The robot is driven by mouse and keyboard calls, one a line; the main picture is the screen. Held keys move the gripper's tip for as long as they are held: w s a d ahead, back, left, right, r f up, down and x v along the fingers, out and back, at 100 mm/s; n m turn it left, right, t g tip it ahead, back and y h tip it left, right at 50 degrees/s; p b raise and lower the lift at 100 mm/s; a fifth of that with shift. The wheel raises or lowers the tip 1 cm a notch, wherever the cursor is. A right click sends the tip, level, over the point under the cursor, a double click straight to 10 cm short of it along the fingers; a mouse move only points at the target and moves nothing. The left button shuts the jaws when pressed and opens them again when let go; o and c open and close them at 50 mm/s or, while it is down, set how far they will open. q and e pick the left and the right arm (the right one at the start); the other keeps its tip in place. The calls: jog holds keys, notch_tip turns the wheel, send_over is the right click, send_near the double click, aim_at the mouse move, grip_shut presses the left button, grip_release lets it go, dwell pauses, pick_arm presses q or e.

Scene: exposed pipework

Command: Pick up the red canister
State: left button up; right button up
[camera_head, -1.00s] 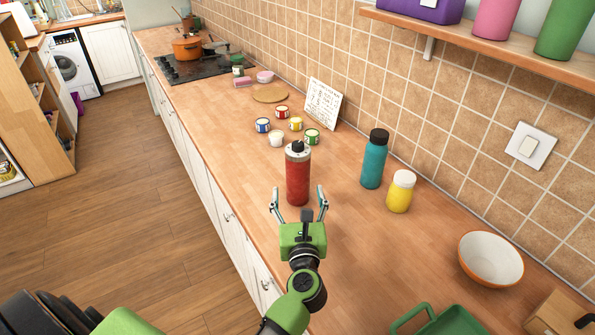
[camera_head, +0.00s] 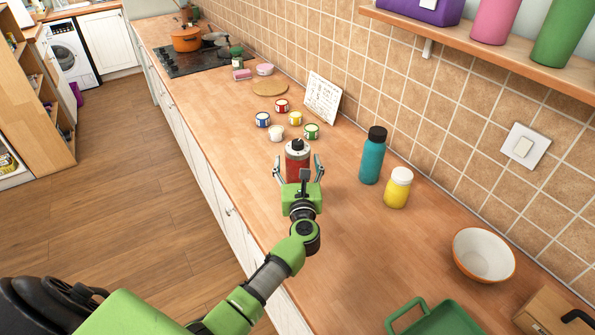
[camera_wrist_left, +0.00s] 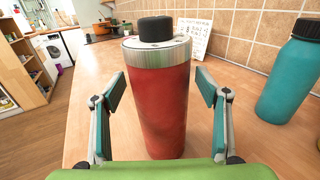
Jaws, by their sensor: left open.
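The red canister (camera_head: 297,163) has a silver collar and a black cap and stands upright on the wooden counter. My left gripper (camera_head: 298,163) is open, with one finger on each side of the canister. In the left wrist view the canister (camera_wrist_left: 160,100) stands between the open fingers of the gripper (camera_wrist_left: 160,92), with a visible gap on both sides. In the head view the gripper hides the canister's lower part. My right gripper is not in view.
A teal bottle (camera_head: 373,158) and a yellow jar (camera_head: 398,188) stand to the right. Several small paint pots, one of them blue (camera_head: 262,120), sit behind the canister, near a leaning white board (camera_head: 322,97). A bowl (camera_head: 484,256) and green tray (camera_head: 440,318) are at front right.

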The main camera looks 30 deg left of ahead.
pick_arm(q)
jog(key=c, duration=1.5)
jog(key=shift+r, duration=0.15)
